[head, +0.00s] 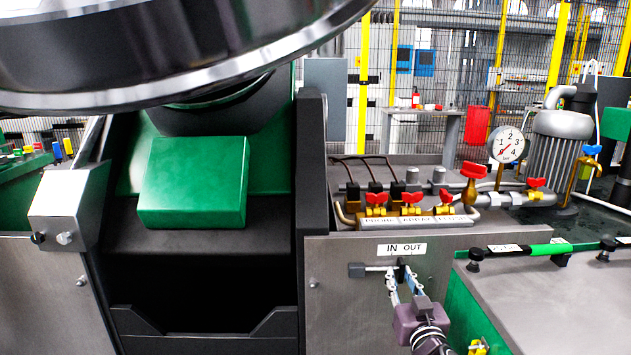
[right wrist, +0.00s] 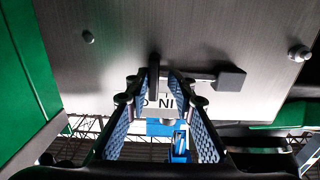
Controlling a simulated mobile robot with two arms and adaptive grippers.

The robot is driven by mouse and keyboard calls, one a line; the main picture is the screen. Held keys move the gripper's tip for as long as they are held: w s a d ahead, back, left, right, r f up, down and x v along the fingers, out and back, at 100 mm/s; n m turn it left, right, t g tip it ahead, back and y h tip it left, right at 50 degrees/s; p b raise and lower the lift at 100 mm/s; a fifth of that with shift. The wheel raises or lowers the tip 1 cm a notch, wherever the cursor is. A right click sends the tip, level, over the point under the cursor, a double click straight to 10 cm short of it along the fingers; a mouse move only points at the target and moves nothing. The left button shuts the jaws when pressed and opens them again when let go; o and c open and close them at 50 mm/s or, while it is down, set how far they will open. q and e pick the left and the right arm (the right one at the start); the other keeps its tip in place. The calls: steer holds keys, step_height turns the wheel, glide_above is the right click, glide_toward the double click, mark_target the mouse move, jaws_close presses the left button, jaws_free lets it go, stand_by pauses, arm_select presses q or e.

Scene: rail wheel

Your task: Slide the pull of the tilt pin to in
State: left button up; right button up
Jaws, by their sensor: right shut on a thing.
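The tilt pin is on the grey metal front panel, below a white label (head: 401,249) reading IN on the left and OUT on the right. A dark block (head: 356,269) sits at its left end, with a thin light rod running right to the dark upright pull (head: 402,264). The pull stands roughly beneath the middle of the label. My right gripper (head: 401,274) comes from below and is shut on the pull. In the right wrist view, upside down, the pull (right wrist: 154,72) is between the fingertips and the block (right wrist: 229,77) is right. My left gripper is not in view.
Red-handled valves (head: 411,202) and a pressure gauge (head: 507,144) stand above the panel. A grey-topped green bench (head: 560,290) is close on the right. A large metal wheel (head: 180,50) hangs over a green block (head: 193,183) on the left.

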steer(key=shift+d+r, duration=0.15)
steer(key=shift+r, duration=0.2)
jaws_close()
steer(key=shift+a, duration=0.7)
steer(key=shift+o, duration=1.9)
jaws_free()
steer(key=shift+a, duration=0.1)
steer(key=o, duration=0.4)
steer(key=shift+w+f, duration=0.1)
steer(key=shift+w, duration=0.05)
steer(key=shift+f, duration=0.1)
